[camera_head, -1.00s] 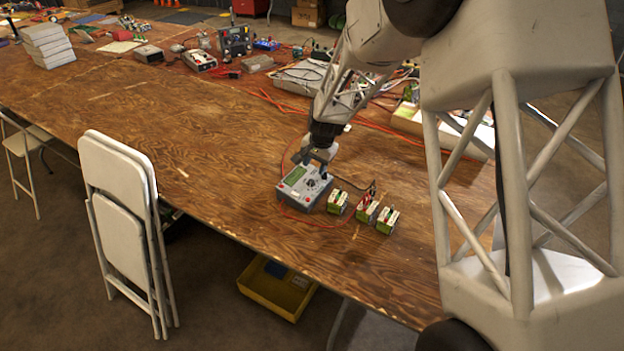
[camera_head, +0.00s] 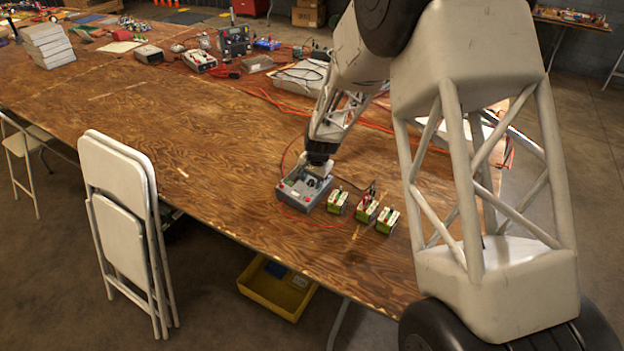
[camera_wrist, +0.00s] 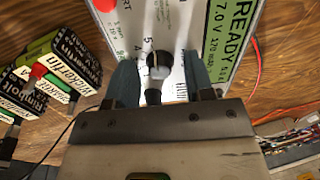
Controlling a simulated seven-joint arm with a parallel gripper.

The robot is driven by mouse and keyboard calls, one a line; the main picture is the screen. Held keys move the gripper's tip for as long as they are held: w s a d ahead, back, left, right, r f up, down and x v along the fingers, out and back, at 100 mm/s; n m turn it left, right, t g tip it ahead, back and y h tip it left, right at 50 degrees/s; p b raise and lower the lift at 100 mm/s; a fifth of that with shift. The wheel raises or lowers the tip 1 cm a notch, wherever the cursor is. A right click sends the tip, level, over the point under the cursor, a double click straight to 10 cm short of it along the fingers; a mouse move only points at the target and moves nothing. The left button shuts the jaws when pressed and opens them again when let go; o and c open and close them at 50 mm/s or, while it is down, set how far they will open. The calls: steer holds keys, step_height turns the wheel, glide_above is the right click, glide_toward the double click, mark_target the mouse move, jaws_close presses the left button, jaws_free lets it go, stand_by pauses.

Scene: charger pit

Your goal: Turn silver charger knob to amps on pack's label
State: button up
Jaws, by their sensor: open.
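The grey charger (camera_head: 296,196) sits on the wooden table. In the wrist view its green screen (camera_wrist: 228,40) reads READY, 7.0 V and 170 mAh. The silver knob (camera_wrist: 159,60) stands by a printed scale on which 5 and 4 can be read. My gripper (camera_wrist: 160,72) is open, its two blue-grey fingers on either side of the knob; contact cannot be told. A darker post or knob (camera_wrist: 153,97) shows nearer the palm.
In the head view, three green-and-white packs (camera_head: 364,213) stand right of the charger near the table's front edge. A red button (camera_wrist: 104,5) is on the charger. Red cables lie around it.

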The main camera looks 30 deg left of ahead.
steer(key=shift+c, duration=0.3)
jaws_close()
steer(key=shift+n, duration=0.4)
steer(key=n, duration=1.1)
stand_by(0.5)
steer(key=shift+o, duration=0.3)
jaws_free()
